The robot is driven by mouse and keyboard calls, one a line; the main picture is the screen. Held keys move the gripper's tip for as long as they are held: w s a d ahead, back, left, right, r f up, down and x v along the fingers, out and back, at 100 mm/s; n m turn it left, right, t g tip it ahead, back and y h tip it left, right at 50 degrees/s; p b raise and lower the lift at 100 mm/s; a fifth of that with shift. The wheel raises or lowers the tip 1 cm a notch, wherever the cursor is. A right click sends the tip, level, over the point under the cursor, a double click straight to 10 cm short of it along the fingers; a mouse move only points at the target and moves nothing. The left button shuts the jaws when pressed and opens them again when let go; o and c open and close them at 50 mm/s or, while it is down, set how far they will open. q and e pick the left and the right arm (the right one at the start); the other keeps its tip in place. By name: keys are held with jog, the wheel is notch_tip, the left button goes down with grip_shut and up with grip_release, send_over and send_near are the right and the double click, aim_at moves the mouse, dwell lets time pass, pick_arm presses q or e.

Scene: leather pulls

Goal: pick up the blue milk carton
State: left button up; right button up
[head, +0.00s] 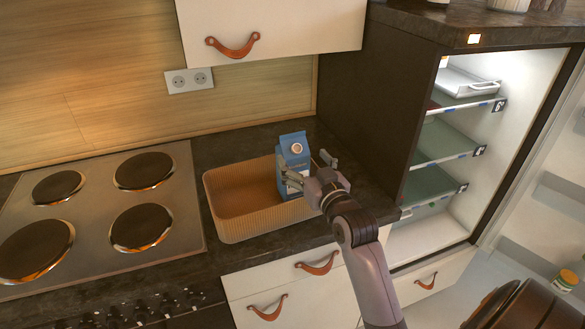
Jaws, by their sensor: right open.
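The blue milk carton (293,152) stands upright at the right end of a tan ribbed tray (232,227) on the dark counter. It has a white round cap and a white lower label. My right gripper (310,172) reaches in from the lower right, with its fingers spread on either side of the carton's lower part. The gripper is open. I cannot tell whether a finger touches the carton. The wrist hides part of the carton's lower right side and the tray's right edge. My left gripper is not in view.
A cooktop (182,216) with several burners lies left of the tray. An open, lit fridge (440,143) with shelves stands on the right, behind a dark side panel (362,100). A wall cabinet (290,25) hangs above the counter. The tray's left part is empty.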

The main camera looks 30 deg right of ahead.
aim_at(293, 151)
jog(key=shift+w+d+f+p, duration=0.1)
jog(key=shift+w+f+p, duration=0.1)
jog(key=shift+w, duration=0.8)
jog(key=shift+w+d+f+p, duration=0.15)
jog(key=shift+w+p, duration=0.1)
jog(key=shift+w, duration=0.7)
jog(key=shift+w+d+f+p, duration=0.1)
jog(key=shift+w+f+p, duration=0.1)
jog(key=shift+w, duration=0.8)
jog(key=shift+r, duration=0.1)
jog(key=shift+c, duration=0.2)
grip_shut()
jog(key=shift+r, duration=0.15)
